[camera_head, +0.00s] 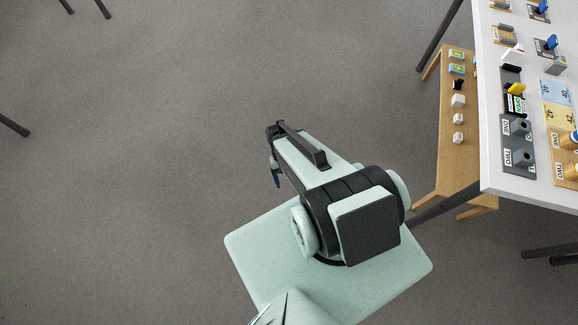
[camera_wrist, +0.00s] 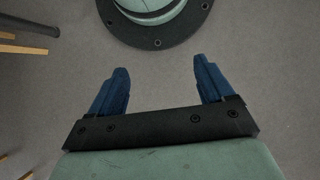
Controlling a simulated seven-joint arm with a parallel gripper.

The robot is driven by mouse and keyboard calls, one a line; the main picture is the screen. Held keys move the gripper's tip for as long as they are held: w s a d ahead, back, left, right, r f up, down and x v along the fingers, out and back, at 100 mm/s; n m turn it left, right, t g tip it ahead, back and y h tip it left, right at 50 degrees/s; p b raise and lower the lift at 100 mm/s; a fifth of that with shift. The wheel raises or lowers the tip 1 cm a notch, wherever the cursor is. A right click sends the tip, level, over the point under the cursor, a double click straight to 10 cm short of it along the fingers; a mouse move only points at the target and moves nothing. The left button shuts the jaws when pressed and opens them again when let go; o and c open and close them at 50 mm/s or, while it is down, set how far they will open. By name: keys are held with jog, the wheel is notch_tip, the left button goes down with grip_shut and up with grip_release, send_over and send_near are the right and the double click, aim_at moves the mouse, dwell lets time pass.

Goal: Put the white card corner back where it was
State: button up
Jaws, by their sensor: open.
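My gripper (camera_wrist: 160,82) is open and empty in the wrist view, its two blue fingers wide apart above the bare grey floor. In the head view a bit of it shows in blue at the end of my folded arm (camera_head: 276,180), far left of the furniture. Several small white pieces stand in a row on a low wooden bench: an upper one (camera_head: 458,101), a middle one (camera_head: 458,119) and a lower one (camera_head: 458,138). Another small white piece (camera_head: 512,50) is on the white table. They are too small to tell which is the white card corner.
The white table (camera_head: 525,190) at the right holds dark trays marked ONE and TWO (camera_head: 517,133), coloured number cards (camera_head: 556,92) and small stands. The wooden bench (camera_head: 455,172) is along its left side, with yellow, blue-green and black pieces.

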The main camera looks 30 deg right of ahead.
jog(key=s+a+n, duration=0.2)
jog(key=s+a, duration=0.2)
jog(key=s, duration=0.3)
jog(key=shift+s+f+n+g+h, duration=0.2)
jog(key=shift+s+n+g+h, duration=0.2)
dwell(0.7)
